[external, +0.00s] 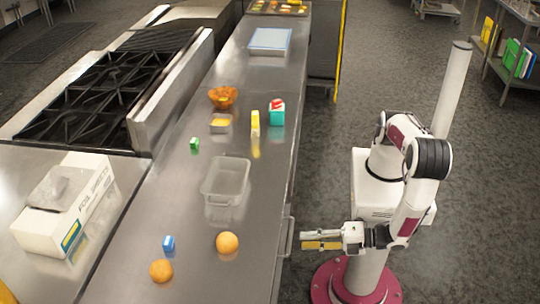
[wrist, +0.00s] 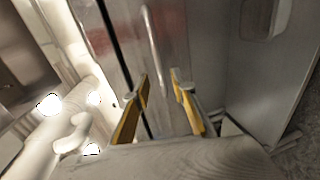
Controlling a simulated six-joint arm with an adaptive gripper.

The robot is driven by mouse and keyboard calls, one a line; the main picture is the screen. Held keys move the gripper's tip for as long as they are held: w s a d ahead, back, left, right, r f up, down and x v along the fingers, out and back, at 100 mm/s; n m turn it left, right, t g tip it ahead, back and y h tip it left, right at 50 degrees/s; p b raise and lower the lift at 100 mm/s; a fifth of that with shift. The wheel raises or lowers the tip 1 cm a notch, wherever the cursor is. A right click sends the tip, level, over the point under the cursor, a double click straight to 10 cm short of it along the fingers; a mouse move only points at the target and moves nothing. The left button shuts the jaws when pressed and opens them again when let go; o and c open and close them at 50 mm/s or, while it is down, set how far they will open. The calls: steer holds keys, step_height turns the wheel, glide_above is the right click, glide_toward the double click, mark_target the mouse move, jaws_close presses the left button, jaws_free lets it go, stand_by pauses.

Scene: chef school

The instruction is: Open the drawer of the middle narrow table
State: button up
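The long narrow steel table (external: 225,130) runs through the middle of the external view. A bar-shaped drawer handle (external: 289,238) sticks out from its right side near the bottom of that view. My gripper (external: 302,240) is just right of the handle, pointing at it. In the wrist view my gripper (wrist: 160,73) is open, with its yellow-padded fingers apart and nothing between them. The handle (wrist: 153,45) appears there as a slim upright bar just beyond the fingertips. The drawer front (wrist: 133,38) behind it looks shut, though its edges are hard to make out.
On the table are a clear tub (external: 226,180), two oranges (external: 227,243) (external: 161,271), a blue block (external: 168,243), a green block (external: 194,144) and a bowl (external: 222,97). A stove (external: 105,90) stands left.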

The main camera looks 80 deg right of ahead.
mark_target(290, 240)
steer(key=shift+x, duration=3.25)
jaws_close()
